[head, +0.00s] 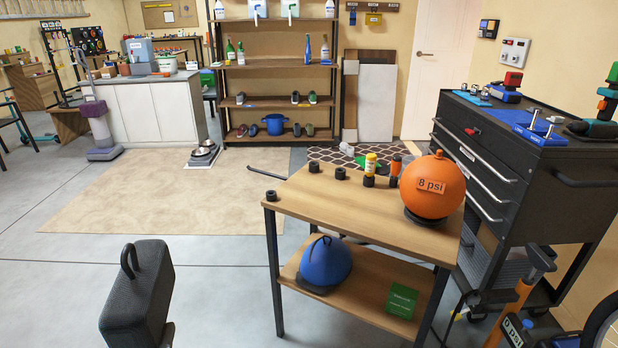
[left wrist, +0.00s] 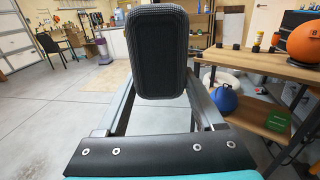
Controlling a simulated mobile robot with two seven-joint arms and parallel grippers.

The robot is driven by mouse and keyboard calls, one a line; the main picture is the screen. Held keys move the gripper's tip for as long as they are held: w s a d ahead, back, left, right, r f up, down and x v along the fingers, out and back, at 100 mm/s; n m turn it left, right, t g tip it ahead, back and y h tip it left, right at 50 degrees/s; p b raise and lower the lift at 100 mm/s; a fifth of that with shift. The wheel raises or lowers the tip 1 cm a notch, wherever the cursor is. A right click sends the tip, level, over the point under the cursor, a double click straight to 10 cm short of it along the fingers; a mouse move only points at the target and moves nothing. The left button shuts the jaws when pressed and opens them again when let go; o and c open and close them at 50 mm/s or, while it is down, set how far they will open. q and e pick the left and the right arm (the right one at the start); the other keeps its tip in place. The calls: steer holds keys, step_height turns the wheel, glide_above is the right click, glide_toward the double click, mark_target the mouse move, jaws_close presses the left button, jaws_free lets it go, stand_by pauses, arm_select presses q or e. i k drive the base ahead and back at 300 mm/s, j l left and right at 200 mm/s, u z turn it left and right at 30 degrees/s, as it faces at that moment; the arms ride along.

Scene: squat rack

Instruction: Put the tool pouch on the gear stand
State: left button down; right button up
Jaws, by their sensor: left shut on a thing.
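The tool pouch (head: 138,296) is a dark grey, boxy case with a loop on top, at the lower left of the head view. It is held upright in the air over the floor, apart from the stand. My left gripper (left wrist: 160,88) is shut on it, with a finger on each side in the left wrist view, where the pouch (left wrist: 157,48) shows its dark face. In the head view the pouch hides most of this gripper. The gear stand appears to be the two-level wooden table (head: 345,212) to the right. My right gripper is not in view.
The stand's top bears an orange ball (head: 432,187) marked 8 psi, small bottles and black rings; its left front is bare. A blue ball (head: 325,262) and green box (head: 401,301) are on its lower shelf. A tool cabinet (head: 480,160) stands right. Floor between pouch and stand is clear.

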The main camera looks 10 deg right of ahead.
mark_target(311, 199)
steer(key=i+j+z, duration=0.1)
steer(key=i+z, duration=0.2)
steer(key=i, duration=0.15)
steer(key=i+j+z, duration=0.65)
steer(key=i, duration=0.25)
